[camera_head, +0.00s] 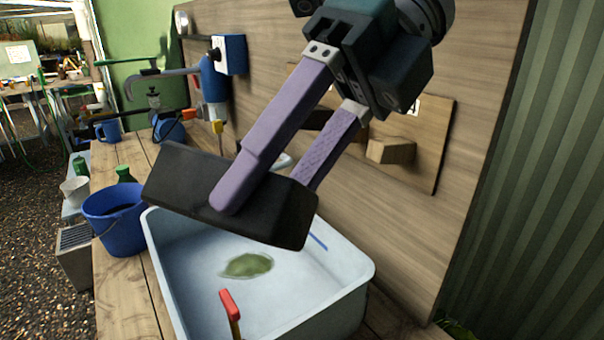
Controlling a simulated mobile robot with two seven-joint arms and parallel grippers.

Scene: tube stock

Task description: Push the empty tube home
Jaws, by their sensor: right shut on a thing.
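A long black square-sided piece, which looks like the tube (175,185), is held across my right gripper (265,197) in the head view. The two purple fingers are shut on it, one on its near side and one behind. The tube lies tilted, its right end lower, above the back part of the white tub. Its open end, if it has one, does not show, so I cannot tell whether it is empty. My left gripper is not in view.
The white tub (361,280) holds shallow water with a green patch (247,265). A red-tipped tool (229,303) stands at its front. A blue bucket (112,232) is at the left. Behind, a wooden wall panel carries a board with wooden blocks (391,150) and a blue-bodied device (213,85).

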